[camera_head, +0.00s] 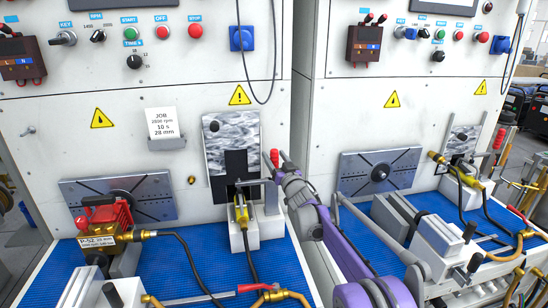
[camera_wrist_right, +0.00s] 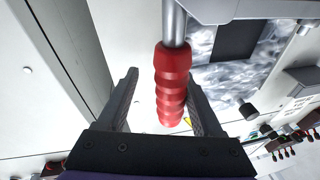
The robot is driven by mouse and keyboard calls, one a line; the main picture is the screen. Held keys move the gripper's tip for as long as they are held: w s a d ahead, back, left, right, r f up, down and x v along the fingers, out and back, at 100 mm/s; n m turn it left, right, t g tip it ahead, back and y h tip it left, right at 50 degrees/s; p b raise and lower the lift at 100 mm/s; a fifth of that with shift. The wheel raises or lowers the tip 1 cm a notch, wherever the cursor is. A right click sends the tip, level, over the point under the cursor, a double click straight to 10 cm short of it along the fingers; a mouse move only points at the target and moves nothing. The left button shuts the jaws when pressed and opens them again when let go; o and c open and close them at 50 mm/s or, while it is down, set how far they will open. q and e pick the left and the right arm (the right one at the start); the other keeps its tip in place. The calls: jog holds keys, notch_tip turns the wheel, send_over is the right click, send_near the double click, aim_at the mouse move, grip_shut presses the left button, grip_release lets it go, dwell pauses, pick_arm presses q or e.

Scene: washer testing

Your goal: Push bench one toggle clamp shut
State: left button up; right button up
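The toggle clamp's red ribbed handle (camera_head: 274,157) stands upright on bench one, beside the dark opening in the panel. Its metal lever runs down to a light clamp block (camera_head: 243,228), where a yellow-and-brass fitting (camera_head: 242,212) on a black hose sits. My right gripper (camera_head: 279,168) is at the handle. In the right wrist view the red handle (camera_wrist_right: 171,85) lies between the two open fingers. The right-hand finger is close against it or touching; the left-hand finger is clearly apart. My left gripper is not in view.
A red-and-brass pump (camera_head: 106,222) stands left on the blue mat (camera_head: 190,262). A red-handled lever (camera_head: 255,287) and brass pipes lie at the front edge. A second bench (camera_head: 415,200) with similar fittings stands right. A job card (camera_head: 163,124) hangs on the panel.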

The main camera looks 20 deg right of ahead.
jog(key=s+f+b, duration=0.1)
jog(key=s, duration=0.9)
jog(key=shift+a+f+b, duration=0.25)
jog(key=shift+f+b, duration=0.1)
jog(key=s+a+f+g+p, duration=0.1)
jog(key=s+a+f+g, duration=0.4)
jog(key=s, duration=0.8)
jog(key=s+a+f+n+g, duration=0.1)
jog(key=s+a+f+g, duration=0.3)
jog(key=s+a+f, duration=0.4)
jog(key=s+a+f+n+g+y+p, duration=0.1)
jog(key=s+a+f+g, duration=0.4)
jog(key=s, duration=1.4)
notch_tip(320, 180, down, 3)
jog(key=shift+s+a+f+g+p, duration=0.15)
jog(key=shift+s+a+g+p, duration=0.2)
jog(key=shift+a, duration=0.4)
